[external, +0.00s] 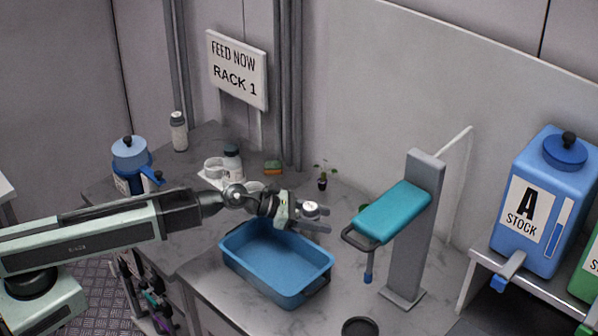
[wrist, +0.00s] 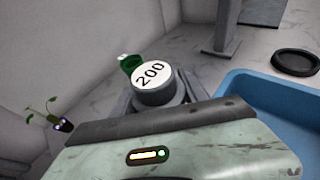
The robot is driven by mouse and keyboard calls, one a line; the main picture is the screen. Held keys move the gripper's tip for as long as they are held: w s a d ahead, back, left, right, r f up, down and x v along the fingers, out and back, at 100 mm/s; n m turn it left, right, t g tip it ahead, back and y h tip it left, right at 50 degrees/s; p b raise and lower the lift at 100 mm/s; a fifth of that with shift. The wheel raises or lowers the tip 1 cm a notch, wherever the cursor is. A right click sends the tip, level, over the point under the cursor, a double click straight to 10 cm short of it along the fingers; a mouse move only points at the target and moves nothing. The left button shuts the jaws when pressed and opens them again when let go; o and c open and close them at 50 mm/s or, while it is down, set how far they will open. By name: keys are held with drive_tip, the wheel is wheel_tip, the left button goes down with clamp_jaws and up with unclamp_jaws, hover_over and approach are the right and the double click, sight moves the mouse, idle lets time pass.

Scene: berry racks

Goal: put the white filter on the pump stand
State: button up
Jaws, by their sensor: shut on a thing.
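My gripper (external: 322,221) is shut on a short grey cylinder with a white top (external: 311,207), apparently the white filter. In the wrist view its white top reads "200" (wrist: 151,74) and it sits upright between the fingers. My gripper is above the back right part of the blue tub (external: 232,262), left of the grey post stand. This stand (external: 412,240), likely the pump stand, has a flat foot and carries a teal block (external: 393,211) with a dark handle and a blue spout. Its lower part also shows in the wrist view (wrist: 221,30).
A dark round dish (external: 360,328) lies at the counter's front, and a small potted plant (external: 323,180) stands behind my gripper. A blue stock jug (external: 535,205) is on the right shelf. Counter between tub and post is clear.

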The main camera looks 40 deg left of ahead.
drive_tip(key=o, duration=1.6)
drive_tip(key=shift+f, duration=0.1)
drive_tip(key=shift+c, duration=0.2)
drive_tip(key=shift+s+a+r+p, duration=0.25)
drive_tip(key=shift+r+p, duration=0.1)
drive_tip(key=shift+p, duration=0.05)
drive_tip(key=p+v, duration=0.2)
drive_tip(key=v, duration=0.5)
drive_tip(key=shift+o, duration=0.5)
drive_tip(key=shift+f, duration=0.15)
